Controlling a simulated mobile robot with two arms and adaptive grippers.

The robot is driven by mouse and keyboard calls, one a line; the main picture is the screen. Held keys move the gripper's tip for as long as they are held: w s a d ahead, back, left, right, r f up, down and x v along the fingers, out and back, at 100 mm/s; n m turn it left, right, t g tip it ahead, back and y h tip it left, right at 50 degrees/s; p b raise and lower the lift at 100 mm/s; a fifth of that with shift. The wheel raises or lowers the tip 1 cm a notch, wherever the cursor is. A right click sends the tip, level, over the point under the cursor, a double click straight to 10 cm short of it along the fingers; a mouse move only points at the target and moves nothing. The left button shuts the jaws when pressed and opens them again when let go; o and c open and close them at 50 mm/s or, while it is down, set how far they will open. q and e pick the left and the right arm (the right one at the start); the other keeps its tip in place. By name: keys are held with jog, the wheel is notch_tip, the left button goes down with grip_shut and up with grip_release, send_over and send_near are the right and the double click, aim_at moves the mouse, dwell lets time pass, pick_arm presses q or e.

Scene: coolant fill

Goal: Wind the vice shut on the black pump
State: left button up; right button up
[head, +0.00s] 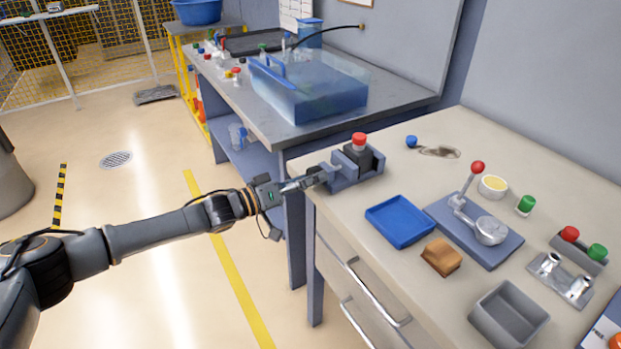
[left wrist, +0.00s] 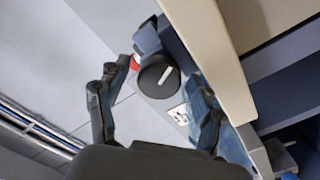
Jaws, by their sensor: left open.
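The blue-grey vice (head: 372,167) stands at the near left corner of the beige bench. The black pump (head: 357,157) with a red cap (head: 359,138) sits upright between its jaws; I cannot tell how tightly. My left gripper (head: 316,180) is at the vice's left end, level with its winding side. In the left wrist view, a round black knob (left wrist: 158,78) with a white bar faces me between the open fingers, which look apart from it. A bit of the red cap (left wrist: 135,62) shows beside the knob. My right gripper is not in view.
On the bench are a blue tray (head: 400,221), a brown block (head: 441,257), a lever press (head: 479,222) with a red ball, and a grey bin (head: 509,315). A clear blue tank (head: 312,88) stands on the grey bench behind. Drawer handles (head: 352,261) stick out in front.

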pick_arm(q)
jog(key=c, duration=1.1)
jog(key=shift+m+p, duration=0.3)
jog(key=shift+m, duration=0.4)
jog(key=shift+c, duration=0.2)
jog(key=o, duration=1.1)
jog(key=shift+o, duration=0.2)
jog(key=v, duration=1.2)
